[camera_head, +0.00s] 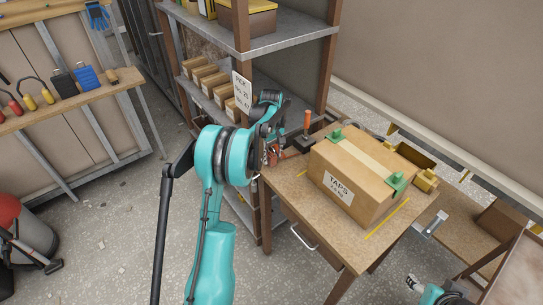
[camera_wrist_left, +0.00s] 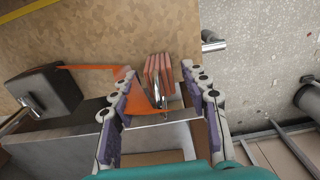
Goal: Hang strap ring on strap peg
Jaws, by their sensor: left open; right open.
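The strap runs left towards a dark block (camera_wrist_left: 42,92) with a metal lever. My right gripper (camera_head: 413,284) is low at the bottom right, open and apart from the strap. I cannot identify the strap peg for certain.
A cardboard box marked TAPS (camera_head: 345,185) with green clips fills much of the workbench (camera_head: 288,188). A metal shelf unit (camera_head: 285,38) rises close behind my left gripper. Open floor (camera_head: 110,225) lies to the left.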

